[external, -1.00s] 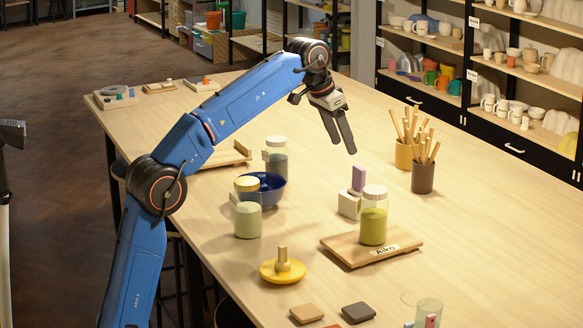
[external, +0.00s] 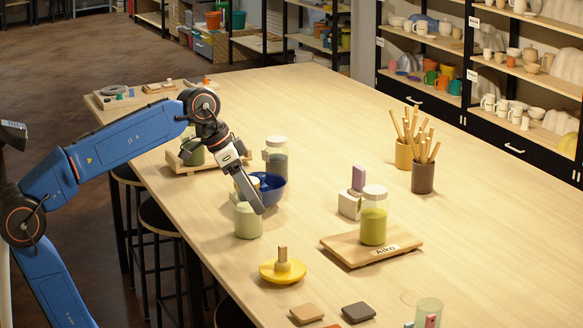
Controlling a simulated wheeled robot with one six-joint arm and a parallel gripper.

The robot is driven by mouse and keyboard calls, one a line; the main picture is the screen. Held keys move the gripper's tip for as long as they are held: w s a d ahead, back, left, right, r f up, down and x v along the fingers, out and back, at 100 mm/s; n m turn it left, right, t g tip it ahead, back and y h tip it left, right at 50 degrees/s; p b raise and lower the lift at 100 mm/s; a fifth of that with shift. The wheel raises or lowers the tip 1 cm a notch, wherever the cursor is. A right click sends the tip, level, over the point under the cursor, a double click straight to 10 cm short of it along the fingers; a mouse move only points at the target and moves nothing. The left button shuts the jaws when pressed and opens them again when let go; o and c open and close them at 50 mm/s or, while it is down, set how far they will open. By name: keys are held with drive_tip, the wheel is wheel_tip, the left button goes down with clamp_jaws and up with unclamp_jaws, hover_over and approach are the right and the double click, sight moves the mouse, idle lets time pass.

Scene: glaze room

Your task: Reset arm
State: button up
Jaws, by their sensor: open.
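My gripper (external: 252,203) is open and empty. It points down over the left side of the table (external: 330,120). In the picture its fingers overlap the left rim of the blue bowl (external: 273,191) and the top of the pale green jar (external: 248,222). I cannot tell whether they touch either one. My arm comes in from the left edge, bent high at the elbow.
A jar of grey-blue glaze (external: 277,160) stands behind the bowl. A green jar (external: 192,152) is on a wooden board to the left. The table's far middle is clear.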

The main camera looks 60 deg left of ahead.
drive_tip(key=s+d+f+m+h, duration=0.1)
drive_tip(key=s+d+f, duration=0.3)
drive_tip(key=s+f, duration=1.05)
drive_tip(key=s+a+f+n+y, duration=0.1)
drive_tip(key=s+a+f+n, duration=0.1)
drive_tip(key=f, duration=0.7)
drive_tip(key=s+a+f+n+y, duration=0.2)
drive_tip(key=a+f, duration=0.2)
drive_tip(key=f, duration=0.5)
drive_tip(key=shift+s+a+f, duration=0.15)
drive_tip(key=shift+s+f, duration=0.05)
